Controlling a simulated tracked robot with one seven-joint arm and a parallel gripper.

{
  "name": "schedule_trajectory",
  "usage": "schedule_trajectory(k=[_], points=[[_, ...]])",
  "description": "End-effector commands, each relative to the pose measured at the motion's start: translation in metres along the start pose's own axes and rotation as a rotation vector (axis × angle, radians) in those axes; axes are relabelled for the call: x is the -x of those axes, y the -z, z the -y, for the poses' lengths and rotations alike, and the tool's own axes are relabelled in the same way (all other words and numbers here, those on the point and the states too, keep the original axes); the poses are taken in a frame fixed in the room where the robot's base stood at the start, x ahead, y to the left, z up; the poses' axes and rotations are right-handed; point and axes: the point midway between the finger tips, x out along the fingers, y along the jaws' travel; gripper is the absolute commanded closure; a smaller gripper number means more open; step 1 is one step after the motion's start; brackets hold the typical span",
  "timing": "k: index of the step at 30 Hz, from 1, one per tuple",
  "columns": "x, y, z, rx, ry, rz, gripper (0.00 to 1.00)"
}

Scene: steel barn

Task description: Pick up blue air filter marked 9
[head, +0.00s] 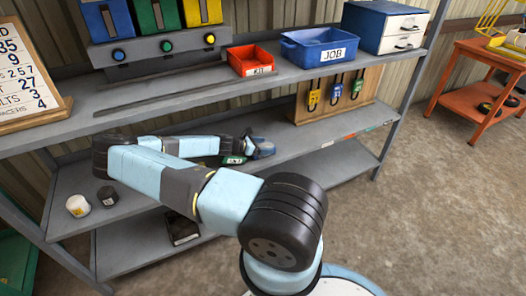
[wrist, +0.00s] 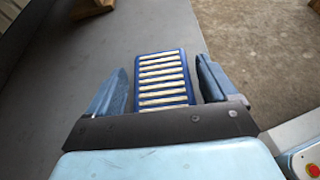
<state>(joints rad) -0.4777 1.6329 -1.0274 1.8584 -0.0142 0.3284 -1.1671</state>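A blue-framed air filter (wrist: 163,80) with pale pleats lies on the grey shelf in the wrist view. No number shows on the side I see. My gripper (wrist: 162,75) is open, with one blue finger on each side of the filter. Narrow gaps show between the fingers and the filter's edges. I cannot clearly make out the filter there, as my arm and gripper cover that spot.
Above are a red bin (head: 250,60) and a blue JOB bin (head: 318,46). The upper shelf overhangs my gripper's area.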

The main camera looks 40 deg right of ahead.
Motion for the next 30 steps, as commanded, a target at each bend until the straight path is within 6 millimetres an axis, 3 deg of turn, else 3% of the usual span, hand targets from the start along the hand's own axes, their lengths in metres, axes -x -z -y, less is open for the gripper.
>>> schedule_trajectory(k=[14, 23, 30], points=[[-0.001, 0.006, 0.003, 0.008, 0.002, -0.005, 0.60], [0.000, 0.004, 0.002, 0.007, 0.002, -0.005, 0.60], [0.009, -0.019, 0.002, 0.003, 0.003, -0.005, 0.60]])
